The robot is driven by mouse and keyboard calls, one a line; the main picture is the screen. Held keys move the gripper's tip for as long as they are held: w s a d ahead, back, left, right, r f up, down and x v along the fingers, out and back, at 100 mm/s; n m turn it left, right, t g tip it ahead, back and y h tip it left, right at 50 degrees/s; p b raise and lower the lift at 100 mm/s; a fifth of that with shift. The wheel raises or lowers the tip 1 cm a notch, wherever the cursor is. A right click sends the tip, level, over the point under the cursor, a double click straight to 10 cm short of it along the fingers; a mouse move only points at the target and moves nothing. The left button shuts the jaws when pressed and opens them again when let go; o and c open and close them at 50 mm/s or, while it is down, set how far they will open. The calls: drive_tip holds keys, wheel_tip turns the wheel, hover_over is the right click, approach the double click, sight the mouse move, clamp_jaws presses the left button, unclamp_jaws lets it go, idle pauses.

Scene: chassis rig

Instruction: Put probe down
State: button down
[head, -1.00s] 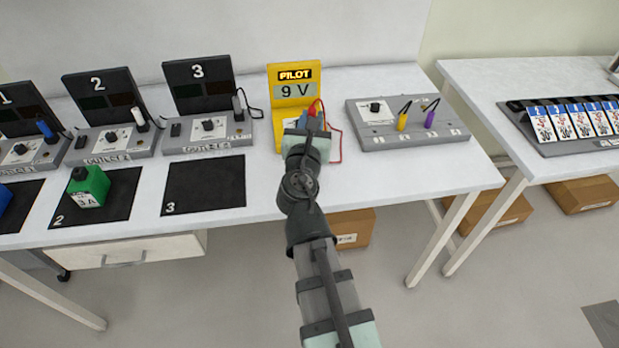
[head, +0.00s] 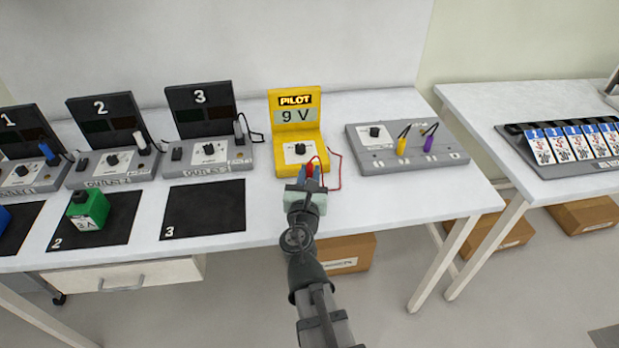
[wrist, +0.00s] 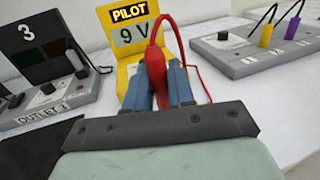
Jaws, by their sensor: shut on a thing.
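The red probe (wrist: 156,72) is held between the blue fingers of my gripper (wrist: 166,88) in the wrist view. Its red cable loops up and over to the right. In the head view my gripper (head: 308,178) is in front of the yellow PILOT meter (head: 297,136), at its lower right, with the red probe (head: 310,170) just showing between the fingers. The meter reads 9 V and has a dial on its front. The probe's tip is hidden by my gripper.
Outlet 3 (head: 208,154) and its black mat (head: 205,210) are left of the meter. A green block (head: 88,210) sits on mat 2. A grey panel (head: 405,160) with yellow and purple plugs stands to the right. The white table right of my gripper is clear.

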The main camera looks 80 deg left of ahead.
drive_tip(key=shift+f, duration=0.55)
drive_tip(key=shift+f, duration=0.15)
drive_tip(key=c, duration=1)
unclamp_jaws()
drive_tip(key=shift+o, duration=0.2)
drive_tip(key=shift+r, duration=0.2)
drive_tip(key=v, duration=0.7)
drive_tip(key=shift+d, duration=0.25)
